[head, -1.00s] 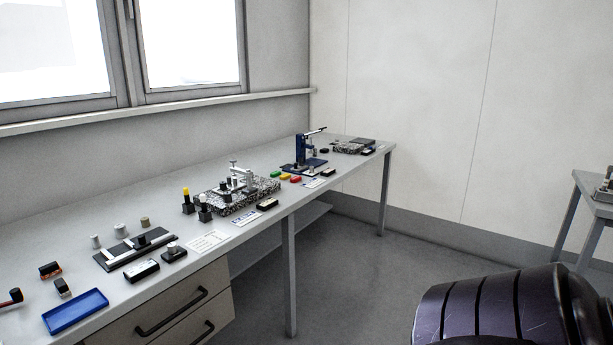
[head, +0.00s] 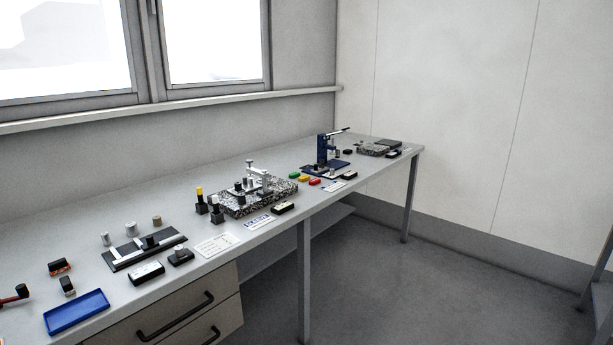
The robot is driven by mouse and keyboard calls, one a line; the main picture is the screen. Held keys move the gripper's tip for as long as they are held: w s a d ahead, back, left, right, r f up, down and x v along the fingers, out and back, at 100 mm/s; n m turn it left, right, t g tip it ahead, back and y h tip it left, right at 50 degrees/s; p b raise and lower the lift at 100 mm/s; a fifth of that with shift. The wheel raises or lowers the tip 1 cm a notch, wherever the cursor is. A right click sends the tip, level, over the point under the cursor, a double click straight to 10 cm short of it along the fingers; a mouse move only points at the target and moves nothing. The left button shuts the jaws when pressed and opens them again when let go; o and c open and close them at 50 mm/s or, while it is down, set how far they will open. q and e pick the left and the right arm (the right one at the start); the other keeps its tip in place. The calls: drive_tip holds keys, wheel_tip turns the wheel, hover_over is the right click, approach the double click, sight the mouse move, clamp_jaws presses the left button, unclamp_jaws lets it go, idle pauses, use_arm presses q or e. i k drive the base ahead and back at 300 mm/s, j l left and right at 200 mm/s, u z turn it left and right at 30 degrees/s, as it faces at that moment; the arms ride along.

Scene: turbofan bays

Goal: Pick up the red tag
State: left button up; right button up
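A small red tag (head: 314,182) lies on the long grey workbench (head: 372,171), toward its far half. It is the nearest to the front edge in a short row with a yellow tag (head: 303,178) and a green tag (head: 293,175). The row lies just in front of a blue hand press (head: 324,158). Neither of my grippers shows in the head view, and the red tag is apart from everything of mine.
A speckled stone plate with a clamp fixture (head: 262,196) stands left of the tags. A blue tray (head: 76,311) and small blocks occupy the near bench. Drawers (head: 190,318) hang below. Open floor (head: 400,300) lies right of the bench.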

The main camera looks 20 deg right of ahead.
sight(316, 181)
drive_tip(key=i+l, duration=1.8)
drive_tip(key=i, duration=0.15)
drive_tip(key=i+l, duration=0.35)
drive_tip(key=i, duration=0.15)
drive_tip(key=i+l, duration=0.35)
drive_tip(key=i, duration=0.15)
drive_tip(key=k+l+z, duration=0.05)
